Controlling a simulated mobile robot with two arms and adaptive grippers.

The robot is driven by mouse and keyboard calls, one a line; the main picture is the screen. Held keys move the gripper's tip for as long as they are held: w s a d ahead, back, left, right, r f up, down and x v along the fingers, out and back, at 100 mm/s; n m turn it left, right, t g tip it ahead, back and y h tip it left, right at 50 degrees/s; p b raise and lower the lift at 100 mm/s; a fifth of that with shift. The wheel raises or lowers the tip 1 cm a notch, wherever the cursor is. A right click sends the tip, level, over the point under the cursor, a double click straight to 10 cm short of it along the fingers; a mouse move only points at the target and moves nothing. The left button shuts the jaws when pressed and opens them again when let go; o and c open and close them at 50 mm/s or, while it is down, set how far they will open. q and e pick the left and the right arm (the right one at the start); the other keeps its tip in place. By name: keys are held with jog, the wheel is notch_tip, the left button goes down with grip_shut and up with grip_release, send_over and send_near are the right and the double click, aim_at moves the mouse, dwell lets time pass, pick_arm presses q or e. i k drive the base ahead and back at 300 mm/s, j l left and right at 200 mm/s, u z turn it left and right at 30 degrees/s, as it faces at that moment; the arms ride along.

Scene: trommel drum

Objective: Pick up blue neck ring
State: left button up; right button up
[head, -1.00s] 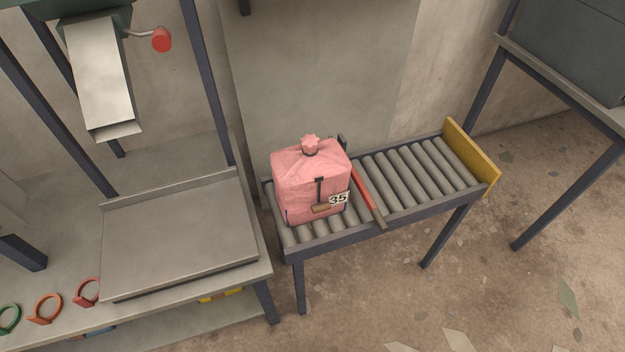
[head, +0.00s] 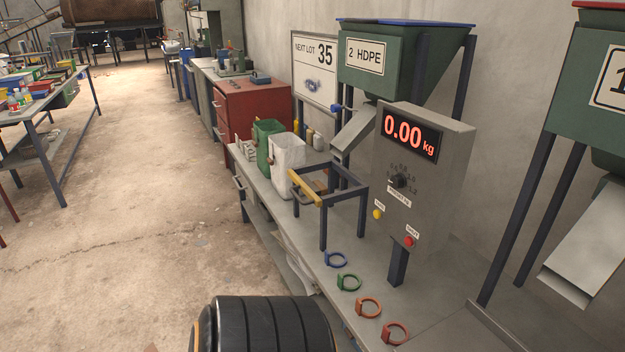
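The blue neck ring (head: 329,260) lies flat on the grey bench (head: 300,232), the farthest in a row of rings along the bench's front part. A green ring (head: 342,283), an orange ring (head: 360,310) and a red-orange ring (head: 386,335) lie nearer, each apart from the others. Nothing covers the blue ring. Neither of my grippers is in view. A dark ribbed cylinder at the bottom middle looks like part of my own arm.
A scale post with a 0.00 kg display (head: 410,133) stands behind the rings. A dark frame with a yellow bar (head: 305,189) stands beyond the blue ring, with green (head: 268,143) and white (head: 287,155) bags farther on. Open floor (head: 130,240) lies left of the bench.

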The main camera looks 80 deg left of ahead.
aim_at(327, 255)
jog(key=u, duration=2.25)
